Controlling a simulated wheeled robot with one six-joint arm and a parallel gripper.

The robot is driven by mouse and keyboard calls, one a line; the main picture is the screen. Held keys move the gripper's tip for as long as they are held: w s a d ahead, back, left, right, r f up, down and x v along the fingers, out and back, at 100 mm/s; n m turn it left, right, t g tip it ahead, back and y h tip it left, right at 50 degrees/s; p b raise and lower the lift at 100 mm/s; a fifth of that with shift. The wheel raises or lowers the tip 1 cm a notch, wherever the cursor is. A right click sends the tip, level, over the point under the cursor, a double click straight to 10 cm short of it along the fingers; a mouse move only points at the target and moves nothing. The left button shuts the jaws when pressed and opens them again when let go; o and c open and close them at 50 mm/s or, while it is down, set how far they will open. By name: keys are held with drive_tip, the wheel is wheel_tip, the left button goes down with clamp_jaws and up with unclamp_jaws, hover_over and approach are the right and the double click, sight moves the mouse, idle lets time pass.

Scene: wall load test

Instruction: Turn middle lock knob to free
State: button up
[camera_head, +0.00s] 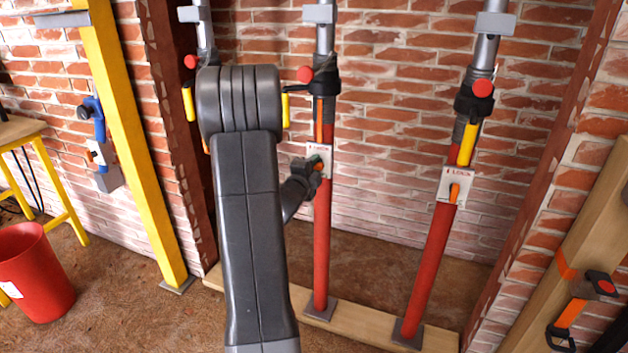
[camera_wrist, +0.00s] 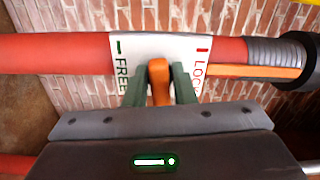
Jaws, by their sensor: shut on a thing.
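The middle red prop (camera_head: 321,240) stands upright with a white label plate (camera_head: 326,150) at mid-height. In the wrist view the prop (camera_wrist: 60,54) runs sideways, and its plate (camera_wrist: 185,45) shows FREE with a green mark at left and LOCK with a red mark at right. The orange lock knob (camera_wrist: 159,82) sits between the two words, at the plate's lower middle. My gripper (camera_head: 314,164) reaches the plate from the left. Its green fingers (camera_wrist: 158,88) are shut on the knob, one on each side. The fingers hide parts of the plate and lettering.
A right prop (camera_head: 422,270) leans, with its own LOCK plate (camera_head: 446,178) and orange knob (camera_head: 454,193). A left prop (camera_head: 203,30) is mostly behind my arm. A wooden sill (camera_head: 345,325) lies below. A red bucket (camera_head: 38,275) stands at far left.

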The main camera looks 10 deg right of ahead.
drive_tip(key=shift+f+m+b, duration=0.2)
drive_tip(key=shift+m+b, duration=0.4)
drive_tip(key=shift+b, duration=0.2)
drive_tip(key=shift+r, duration=0.15)
drive_tip(key=o, duration=0.8)
drive_tip(key=shift+s, duration=0.1)
drive_tip(key=v, duration=1.3)
drive_tip(key=shift+s+a, duration=0.25)
drive_tip(key=shift+d, duration=0.1)
